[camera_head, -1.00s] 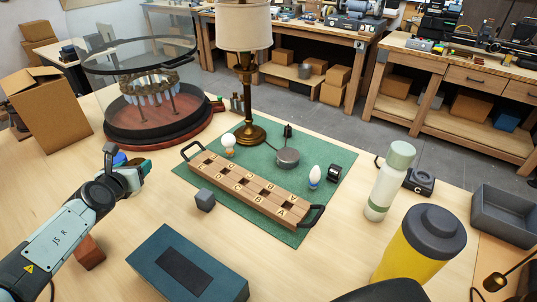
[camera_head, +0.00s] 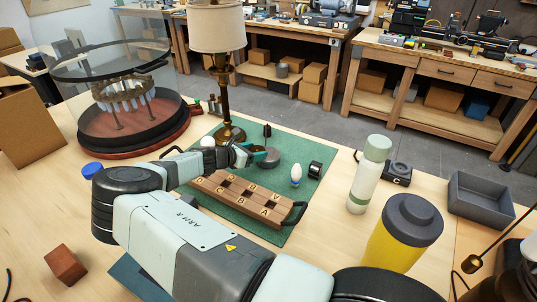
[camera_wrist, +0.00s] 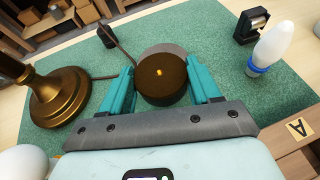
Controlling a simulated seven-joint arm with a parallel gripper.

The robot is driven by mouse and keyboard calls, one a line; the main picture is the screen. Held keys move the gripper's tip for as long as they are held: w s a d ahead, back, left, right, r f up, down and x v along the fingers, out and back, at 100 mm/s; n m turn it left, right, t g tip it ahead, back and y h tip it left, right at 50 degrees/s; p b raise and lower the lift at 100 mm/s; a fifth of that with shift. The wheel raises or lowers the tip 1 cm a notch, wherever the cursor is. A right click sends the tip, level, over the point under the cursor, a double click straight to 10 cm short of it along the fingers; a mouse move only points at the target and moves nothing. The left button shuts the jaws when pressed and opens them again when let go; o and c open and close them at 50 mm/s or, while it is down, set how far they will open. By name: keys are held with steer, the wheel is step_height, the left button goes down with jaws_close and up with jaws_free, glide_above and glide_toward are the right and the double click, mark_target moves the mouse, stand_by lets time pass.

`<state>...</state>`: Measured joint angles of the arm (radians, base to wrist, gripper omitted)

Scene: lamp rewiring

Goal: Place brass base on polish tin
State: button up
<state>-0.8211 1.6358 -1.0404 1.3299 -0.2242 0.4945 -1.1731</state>
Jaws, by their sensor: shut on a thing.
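The brass base, a dark brown round piece with a small bright brass spot in its middle, shows in the wrist view (camera_wrist: 163,82). My gripper (camera_wrist: 162,88) has a teal finger on each side of it and is shut on it. The polish tin, a flat grey round tin, shows partly behind the brass base in the wrist view (camera_wrist: 163,49) and on the green mat in the head view (camera_head: 268,158). In the head view my gripper (camera_head: 247,155) is beside the tin or over its left edge. The wrist hides the brass base there; I cannot tell whether base and tin touch.
The table lamp (camera_head: 227,133) stands close behind my gripper, its foot at left in the wrist view. A wooden letter rack (camera_head: 243,205), a candle bulb (camera_head: 296,174) and a black spool-like part (camera_head: 315,169) are near. The green mat (camera_head: 290,148) has bare room behind the tin.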

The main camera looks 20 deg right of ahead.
mark_target(263, 149)
steer(key=d+r, duration=0.1)
steer(key=w+d+r, duration=0.1)
steer(key=d, duration=0.1)
steer(key=shift+d+r, duration=0.2)
steer(key=shift+d, duration=0.05)
step_height(263, 149, up, 5)
steer(key=w+d, duration=0.2)
steer(key=shift+n+t+y, duration=0.3)
steer(key=shift+n+t, duration=0.1)
steer(key=shift+a+f, duration=0.15)
steer(key=shift+f, duration=4.7)
steer(key=o, duration=1.3)
steer(key=shift+o, duration=0.2)
